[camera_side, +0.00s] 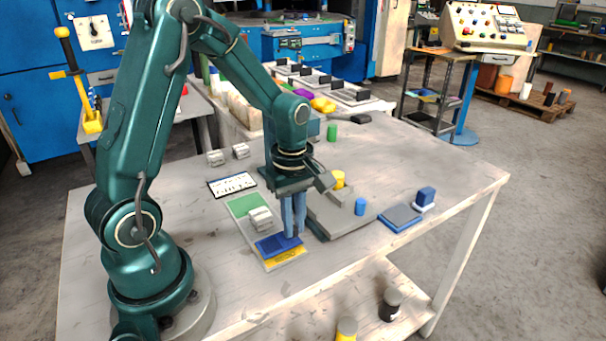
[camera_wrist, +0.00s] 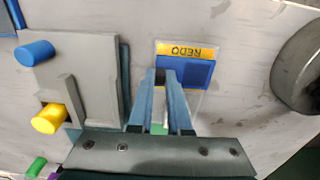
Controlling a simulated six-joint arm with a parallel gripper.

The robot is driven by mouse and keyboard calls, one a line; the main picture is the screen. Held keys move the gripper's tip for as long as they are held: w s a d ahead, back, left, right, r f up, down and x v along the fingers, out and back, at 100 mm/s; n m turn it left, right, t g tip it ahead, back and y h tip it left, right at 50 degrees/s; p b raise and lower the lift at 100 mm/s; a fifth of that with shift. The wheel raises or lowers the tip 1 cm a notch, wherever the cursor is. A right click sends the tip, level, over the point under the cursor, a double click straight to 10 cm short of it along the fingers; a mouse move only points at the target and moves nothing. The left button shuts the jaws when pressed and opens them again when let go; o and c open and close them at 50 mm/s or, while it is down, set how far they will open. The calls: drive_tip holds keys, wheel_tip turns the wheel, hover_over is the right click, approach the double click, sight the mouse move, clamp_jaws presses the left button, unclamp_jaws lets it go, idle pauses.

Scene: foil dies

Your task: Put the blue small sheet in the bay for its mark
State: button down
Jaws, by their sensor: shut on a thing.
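The blue small sheet (camera_side: 276,246) is at the near end of a pale board, beside the yellow strip (camera_side: 286,259). My gripper (camera_side: 291,236) points straight down over the right part of the sheet in the side view. In the wrist view my gripper (camera_wrist: 163,77) is shut at the sheet's left edge, with a dark patch between the fingertips. I cannot tell whether the sheet touches the board. Any mark on the sheet is not readable.
A white block (camera_side: 260,218) stands beside the green area (camera_side: 244,204) of the board. A grey fixture (camera_side: 340,220) with yellow (camera_side: 338,179) and blue (camera_side: 361,206) cylinders stands close to the gripper. The table's front is clear.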

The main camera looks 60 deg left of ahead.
drive_tip(key=shift+f, duration=0.35)
drive_tip(key=shift+f, duration=0.1)
drive_tip(key=c, duration=0.9)
unclamp_jaws()
drive_tip(key=shift+o, duration=0.2)
wheel_tip(320, 180, up, 11)
drive_tip(key=s+d+r+m+t, duration=0.3)
drive_tip(key=s+d+m+t, duration=0.2)
drive_tip(key=m, duration=1.3)
drive_tip(key=shift+s+d+t, duration=0.3)
drive_tip(key=shift+s+d, duration=0.95)
drive_tip(key=shift+s, duration=0.65)
